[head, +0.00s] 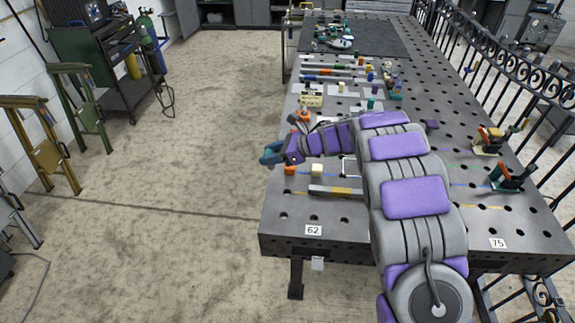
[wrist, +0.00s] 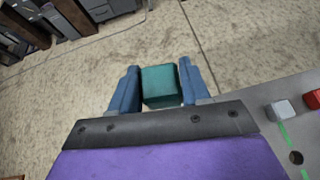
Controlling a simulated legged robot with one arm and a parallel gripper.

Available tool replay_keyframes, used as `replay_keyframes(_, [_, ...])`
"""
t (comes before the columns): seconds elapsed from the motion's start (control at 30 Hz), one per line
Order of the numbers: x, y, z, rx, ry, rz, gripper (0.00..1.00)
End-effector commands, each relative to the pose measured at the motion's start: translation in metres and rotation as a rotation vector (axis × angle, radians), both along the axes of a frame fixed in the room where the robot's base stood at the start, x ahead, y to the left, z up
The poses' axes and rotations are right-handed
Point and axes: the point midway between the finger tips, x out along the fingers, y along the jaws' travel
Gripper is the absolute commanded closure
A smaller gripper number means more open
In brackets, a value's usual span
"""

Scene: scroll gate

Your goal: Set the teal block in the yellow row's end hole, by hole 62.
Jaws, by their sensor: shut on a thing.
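My gripper (head: 268,155) is out past the left edge of the table in the head view, over the floor. In the wrist view its two blue fingers (wrist: 158,80) are shut on the teal block (wrist: 160,90), one on each side. The label 62 (head: 313,230) is at the table's near left corner, with several dark holes just behind it. A bar with a yellow-brown part (head: 335,191) lies behind those holes. A yellow line (head: 487,206) shows farther right at about that depth; my arm hides the stretch between.
The perforated table (head: 460,130) carries an orange block (head: 290,170) and a cream block (head: 317,170) near its left edge. Many small parts lie farther back. Two clamps (head: 510,177) (head: 490,140) stand at the right, beside an iron railing (head: 500,70).

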Motion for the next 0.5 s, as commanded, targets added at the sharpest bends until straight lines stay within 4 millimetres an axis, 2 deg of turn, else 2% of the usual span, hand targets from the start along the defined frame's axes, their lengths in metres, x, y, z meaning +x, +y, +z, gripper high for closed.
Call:
replay_keyframes(0.1, [0.011, -0.012, -0.024, -0.006, 0.005, 0.05, 1.0])
replay_keyframes(0.3, [0.022, -0.04, -0.054, -0.012, 0.009, 0.097, 1.0])
replay_keyframes(0.5, [0.026, -0.05, -0.067, -0.018, 0.007, 0.112, 1.0])
